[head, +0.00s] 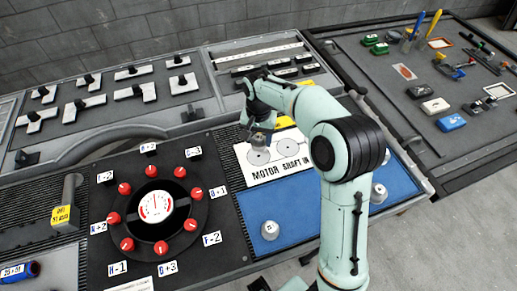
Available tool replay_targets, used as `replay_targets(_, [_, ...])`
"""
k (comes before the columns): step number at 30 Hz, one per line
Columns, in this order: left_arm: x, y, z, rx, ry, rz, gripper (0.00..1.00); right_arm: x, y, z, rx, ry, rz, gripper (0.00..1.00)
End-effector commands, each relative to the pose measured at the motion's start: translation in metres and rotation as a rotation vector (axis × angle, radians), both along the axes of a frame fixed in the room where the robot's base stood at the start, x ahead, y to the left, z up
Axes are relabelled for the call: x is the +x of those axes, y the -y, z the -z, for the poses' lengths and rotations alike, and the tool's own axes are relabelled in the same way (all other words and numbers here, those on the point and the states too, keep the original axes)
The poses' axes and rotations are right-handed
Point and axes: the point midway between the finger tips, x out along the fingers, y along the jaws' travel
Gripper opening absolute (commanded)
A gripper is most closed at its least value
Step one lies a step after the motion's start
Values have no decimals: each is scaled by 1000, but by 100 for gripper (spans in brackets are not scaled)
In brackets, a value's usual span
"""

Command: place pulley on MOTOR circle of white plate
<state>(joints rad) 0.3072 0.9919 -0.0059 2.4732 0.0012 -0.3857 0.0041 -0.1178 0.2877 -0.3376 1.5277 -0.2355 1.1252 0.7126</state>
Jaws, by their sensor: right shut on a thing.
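The white plate (280,171) lies at the top of the blue mat and carries printed circles and the words "MOTOR SHAFT IN"; my right arm covers the rest of the line. My right gripper (262,130) points down over the plate's upper left part. It is shut on a small grey metal piece, seemingly the pulley (261,140), held just above or at the left grey circle (258,157); I cannot tell whether it touches the plate. My left gripper is not in view.
Small silver pieces stand on the blue mat (300,213): one at the left (270,230) and others right of my arm (378,193). A dial panel with red knobs (155,207) is at left. A tool board (440,85) lies at the far right.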

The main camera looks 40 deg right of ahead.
Motion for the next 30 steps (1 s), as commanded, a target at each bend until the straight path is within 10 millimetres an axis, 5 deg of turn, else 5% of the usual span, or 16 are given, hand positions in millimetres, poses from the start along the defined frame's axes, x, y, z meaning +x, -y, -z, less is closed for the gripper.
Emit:
replay_targets(11, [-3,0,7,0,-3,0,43,0,0,54,-1,-2,0,22])
replay_targets(25, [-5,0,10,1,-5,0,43,0,0,62,0,0,0,22])
replay_targets(26, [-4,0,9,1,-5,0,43,0,0,61,0,0,0,66])
replay_targets(27, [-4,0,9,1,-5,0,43,0,0,61,0,0,0,79])
replay_targets(30, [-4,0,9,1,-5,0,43,0,0,61,0,0,0,81])
